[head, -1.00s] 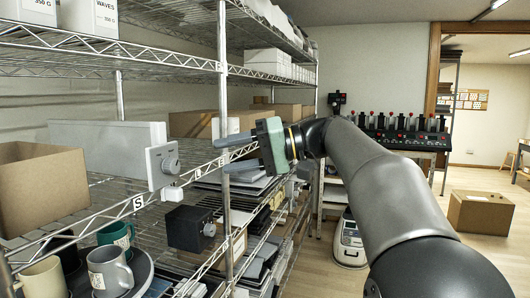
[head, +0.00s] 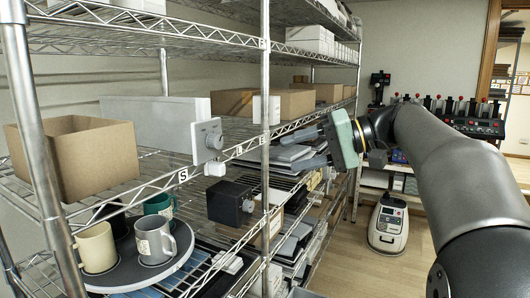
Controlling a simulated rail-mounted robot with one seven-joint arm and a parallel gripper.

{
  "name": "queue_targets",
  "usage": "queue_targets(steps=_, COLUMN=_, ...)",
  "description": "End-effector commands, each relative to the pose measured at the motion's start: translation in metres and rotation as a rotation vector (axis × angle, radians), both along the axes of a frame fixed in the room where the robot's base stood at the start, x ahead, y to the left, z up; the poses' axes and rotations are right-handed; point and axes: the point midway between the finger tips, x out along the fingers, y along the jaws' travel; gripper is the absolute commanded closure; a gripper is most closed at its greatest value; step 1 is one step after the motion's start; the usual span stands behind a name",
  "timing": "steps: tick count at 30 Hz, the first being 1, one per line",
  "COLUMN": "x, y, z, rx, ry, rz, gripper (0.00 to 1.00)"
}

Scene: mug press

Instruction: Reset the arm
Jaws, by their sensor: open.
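My gripper (head: 308,148) is right of the picture's middle, in front of the wire shelving (head: 264,110). Its two grey fingers point left toward the shelf and stand apart, with nothing between them. The green gripper body (head: 343,138) joins my black and grey arm, which reaches in from the right. The fingertips are close to the shelf front; I cannot tell whether they touch anything.
A round dark tray (head: 130,275) holds several mugs, among them a grey mug (head: 153,240) and a cream mug (head: 96,248). A wheeled machine (head: 388,225) stands on open floor.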

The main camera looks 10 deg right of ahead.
Motion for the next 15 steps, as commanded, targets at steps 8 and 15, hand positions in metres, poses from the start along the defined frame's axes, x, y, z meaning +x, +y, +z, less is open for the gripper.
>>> queue_targets(steps=8, x=-0.081, y=0.045, z=-0.181, rx=-0.462, ry=0.384, rz=-0.115, gripper=0.5)
queue_targets(steps=15, x=-0.188, y=0.028, z=-0.306, rx=-0.925, ry=0.435, rz=-0.097, gripper=0.5)
